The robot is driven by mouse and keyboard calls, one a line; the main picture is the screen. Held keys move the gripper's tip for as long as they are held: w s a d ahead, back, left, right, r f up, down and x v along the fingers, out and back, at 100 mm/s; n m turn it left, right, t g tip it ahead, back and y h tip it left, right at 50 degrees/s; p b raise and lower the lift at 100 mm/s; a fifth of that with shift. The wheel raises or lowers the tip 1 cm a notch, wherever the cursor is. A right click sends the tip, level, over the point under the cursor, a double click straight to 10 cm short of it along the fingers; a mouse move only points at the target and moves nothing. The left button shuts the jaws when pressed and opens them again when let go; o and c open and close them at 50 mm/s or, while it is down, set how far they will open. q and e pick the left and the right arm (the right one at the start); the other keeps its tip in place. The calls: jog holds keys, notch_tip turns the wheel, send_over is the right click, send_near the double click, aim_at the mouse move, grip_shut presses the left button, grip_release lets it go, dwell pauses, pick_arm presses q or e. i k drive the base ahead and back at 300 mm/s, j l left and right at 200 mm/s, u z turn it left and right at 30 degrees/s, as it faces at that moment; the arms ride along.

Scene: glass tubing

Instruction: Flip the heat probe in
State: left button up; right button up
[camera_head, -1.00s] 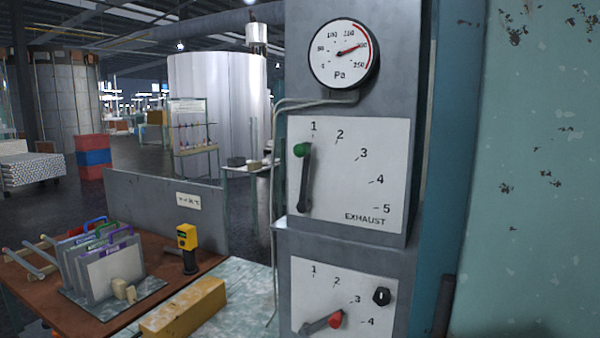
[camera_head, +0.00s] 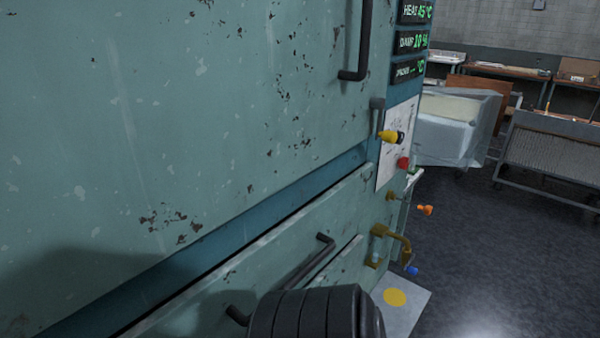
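No part in view is clearly marked as the heat probe. On the narrow side of the green oven-like cabinet (camera_head: 190,110), a yellow-tipped lever (camera_head: 390,137) sticks out over a white plate. A red knob (camera_head: 403,163) is just below it. Lower down is a bent brass fitting (camera_head: 397,238), with an orange-tipped part (camera_head: 425,210) and a blue-tipped part (camera_head: 411,270) near it. I cannot tell which of these, if any, is the probe. A display (camera_head: 409,70) above reads "PROBE" with dashes, as far as I can make out.
The cabinet front fills the left, with a dark upper handle (camera_head: 360,45) and a lower handle (camera_head: 305,272). A pale floor plate with a yellow disc (camera_head: 395,297) lies below the fittings. Dark floor is open at right, before a wrapped pallet (camera_head: 450,125) and a rack (camera_head: 550,150).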

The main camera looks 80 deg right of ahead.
aim_at(428, 209)
jog(key=z, duration=3.5)
